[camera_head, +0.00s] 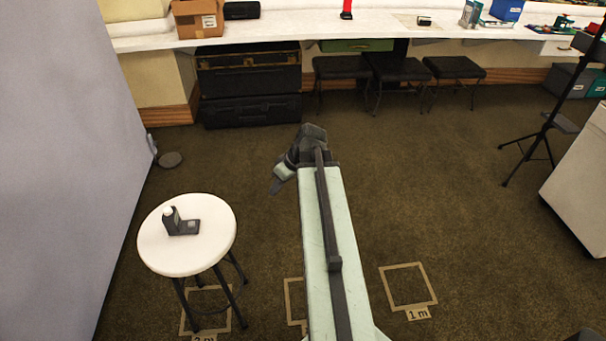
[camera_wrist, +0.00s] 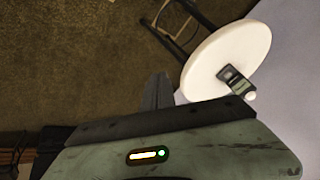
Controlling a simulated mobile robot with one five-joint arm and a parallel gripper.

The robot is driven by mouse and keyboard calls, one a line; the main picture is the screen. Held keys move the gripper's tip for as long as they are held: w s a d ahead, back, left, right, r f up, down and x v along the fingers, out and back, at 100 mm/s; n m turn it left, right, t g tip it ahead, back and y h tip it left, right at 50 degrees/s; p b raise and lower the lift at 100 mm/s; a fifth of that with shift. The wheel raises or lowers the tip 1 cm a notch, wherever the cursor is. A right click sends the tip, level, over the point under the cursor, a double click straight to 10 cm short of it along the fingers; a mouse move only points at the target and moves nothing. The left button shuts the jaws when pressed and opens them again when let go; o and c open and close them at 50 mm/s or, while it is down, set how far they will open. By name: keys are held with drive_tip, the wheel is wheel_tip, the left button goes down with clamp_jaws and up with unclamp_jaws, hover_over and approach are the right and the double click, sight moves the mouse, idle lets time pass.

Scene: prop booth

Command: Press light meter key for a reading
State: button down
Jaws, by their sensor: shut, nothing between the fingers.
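The light meter (camera_head: 178,222) is a small dark device with a pale dome. It stands on a round white stool (camera_head: 160,255) at the left in the head view. In the wrist view the meter (camera_wrist: 238,82) shows near the right side of the stool top (camera_wrist: 205,75). The meter's key is too small to make out. My gripper (camera_head: 276,188) is to the right of the stool in the head view, apart from the meter, with its tip pointing down and left. In the wrist view its fingers (camera_wrist: 158,90) are shut together and empty.
A grey panel (camera_head: 60,150) stands left of the stool. Open carpet (camera_head: 430,190) lies between the stool and the back counter (camera_head: 350,25), with dark stools (camera_head: 400,68) beneath it. A tripod stand (camera_head: 540,135) and white cabinet (camera_head: 585,185) are at the right. Taped floor squares (camera_head: 408,285) lie in front.

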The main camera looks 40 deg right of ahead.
drive_tip(key=a+f+g+h, duration=0.1)
drive_tip(key=a, duration=0.8)
drive_tip(key=a+m+g+h, duration=0.1)
drive_tip(key=a+g, duration=0.1)
drive_tip(key=a, duration=0.7)
drive_tip(key=w+a+f+g+h, duration=0.1)
drive_tip(key=a, duration=0.8)
drive_tip(key=shift+a+f+m, duration=0.2)
drive_tip(key=shift+f+m, duration=0.15)
drive_tip(key=shift+m, duration=0.05)
drive_tip(key=shift+s+a+h, duration=0.1)
drive_tip(key=shift+a+h, duration=0.2)
drive_tip(key=shift+a, duration=0.1)
